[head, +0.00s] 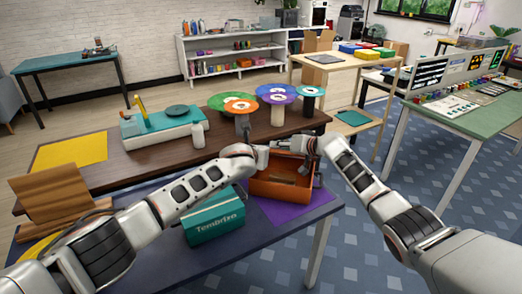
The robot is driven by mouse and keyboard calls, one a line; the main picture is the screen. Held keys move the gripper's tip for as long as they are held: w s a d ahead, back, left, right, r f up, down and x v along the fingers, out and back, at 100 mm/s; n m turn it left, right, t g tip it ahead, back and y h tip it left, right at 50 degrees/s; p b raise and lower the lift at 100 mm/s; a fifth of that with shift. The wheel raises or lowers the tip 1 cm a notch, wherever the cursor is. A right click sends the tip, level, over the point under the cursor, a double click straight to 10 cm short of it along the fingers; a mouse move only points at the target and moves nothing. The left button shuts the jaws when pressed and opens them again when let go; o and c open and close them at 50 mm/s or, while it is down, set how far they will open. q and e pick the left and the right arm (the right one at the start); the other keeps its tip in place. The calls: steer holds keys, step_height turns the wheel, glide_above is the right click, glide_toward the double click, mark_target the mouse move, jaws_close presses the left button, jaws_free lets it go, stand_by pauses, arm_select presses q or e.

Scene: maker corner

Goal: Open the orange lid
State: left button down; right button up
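An orange box (281,190) stands on the purple mat at the right end of the dark blue table. Its top looks open, with a brownish inside showing. An orange panel (288,162) stands upright along its back; I cannot tell for sure whether this is the lid or the back wall. My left gripper (262,157) is at the box's back left corner, partly in front of it. My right gripper (311,150) is at the back right corner. Both are too small to tell whether their fingers touch the box or are open.
A teal box (214,218) stands left of the orange box, on the dark blue table (250,262). Behind is a brown table with several coloured discs on stands and a teal-topped machine (163,128). A wooden stand (52,192) is at left. Floor is free at right.

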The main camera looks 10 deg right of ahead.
steer(key=shift+f, duration=0.15)
steer(key=shift+s+f, duration=0.45)
steer(key=shift+f, duration=0.25)
steer(key=shift+s+f, duration=0.4)
steer(key=shift+f, duration=0.3)
steer(key=shift+a+f, duration=0.1)
steer(key=shift+a, duration=0.05)
stand_by(0.7)
